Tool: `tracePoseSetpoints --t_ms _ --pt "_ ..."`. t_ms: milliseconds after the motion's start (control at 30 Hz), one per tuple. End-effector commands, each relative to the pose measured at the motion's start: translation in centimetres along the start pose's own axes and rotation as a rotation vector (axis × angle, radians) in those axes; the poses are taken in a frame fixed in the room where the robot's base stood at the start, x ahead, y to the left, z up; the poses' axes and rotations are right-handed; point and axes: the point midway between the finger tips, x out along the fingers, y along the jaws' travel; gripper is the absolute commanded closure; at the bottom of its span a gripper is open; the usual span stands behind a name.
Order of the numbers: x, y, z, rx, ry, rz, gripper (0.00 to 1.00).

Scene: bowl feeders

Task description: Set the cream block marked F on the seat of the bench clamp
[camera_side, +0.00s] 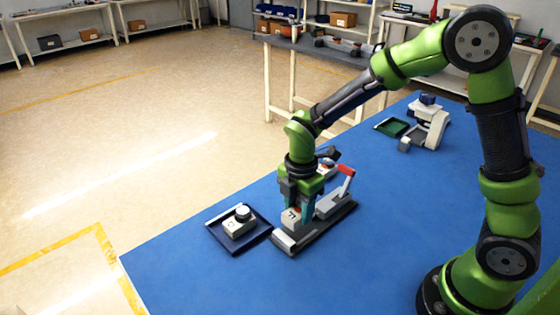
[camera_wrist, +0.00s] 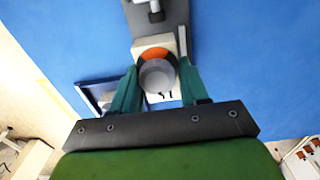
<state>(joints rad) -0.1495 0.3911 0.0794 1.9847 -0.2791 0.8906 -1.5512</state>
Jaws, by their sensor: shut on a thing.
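The cream block marked F (camera_side: 292,219) is between the fingers of my gripper (camera_side: 296,214), which is shut on it. In the wrist view the block (camera_wrist: 142,46) shows a round grey knob and an orange-and-dark patch on top, with a teal finger of my gripper (camera_wrist: 158,88) on each side. The bench clamp (camera_side: 285,243) is a dark base with grey parts and a red-handled lever (camera_side: 346,170). The block is at the clamp's near-left end, over or on the seat; I cannot tell whether it touches. Part of the clamp (camera_wrist: 172,14) shows ahead of the block.
A green tray (camera_side: 391,127) and a white device (camera_side: 432,125) stand farther back. The blue mat in front of the clamp is clear.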

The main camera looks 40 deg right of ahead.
Motion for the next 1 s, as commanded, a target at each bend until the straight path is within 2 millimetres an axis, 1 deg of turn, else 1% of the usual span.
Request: tracePoseSetpoints --t_ms 33,100,200,600,633,700,800,1000 --pt "1.1 -0.2 0.0 0.000 -0.001 -0.007 0.93" --pt "2.2 -0.3 0.0 0.000 -0.001 -0.008 0.93" --pt "3.2 -0.2 0.0 -0.001 -0.001 -0.004 0.93" --pt "3.7 -0.2 0.0 0.001 0.000 -0.003 0.93" --pt "3.8 -0.3 0.0 0.001 0.000 -0.004 0.54" --pt "3.7 -0.3 0.0 0.001 0.000 -0.003 0.44" --pt "3.7 -0.3 0.0 0.001 0.000 -0.003 0.30" --pt "3.7 -0.2 0.0 0.001 0.000 -0.003 0.30"
